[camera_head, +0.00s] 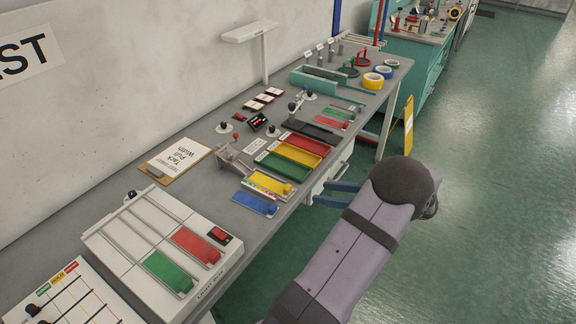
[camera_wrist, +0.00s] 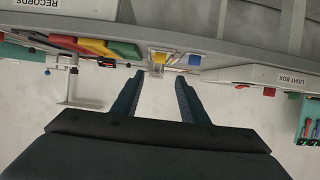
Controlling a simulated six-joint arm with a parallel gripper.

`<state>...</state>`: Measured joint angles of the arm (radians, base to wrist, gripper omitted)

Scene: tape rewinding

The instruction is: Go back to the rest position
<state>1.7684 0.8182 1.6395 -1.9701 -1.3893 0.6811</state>
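My gripper (camera_head: 320,192) is in front of the bench's front edge, over the aisle side, with its two blue fingers pointing toward the bench. In the wrist view my gripper (camera_wrist: 156,88) has its dark blue fingers spread apart, with nothing between them. The workbench (camera_head: 245,236) runs diagonally through the head view. The wrist view sees the bench edge (camera_wrist: 225,47) from low down and upside down. No part of the gripper visibly touches the bench.
On the bench are a light box (camera_head: 130,248) with red and green strips, coloured trays (camera_head: 268,183), a clipboard (camera_head: 177,160) and tape rolls (camera_head: 373,81). A drawer (camera_head: 325,176) sits under the bench. The green floor (camera_head: 500,200) at right is clear.

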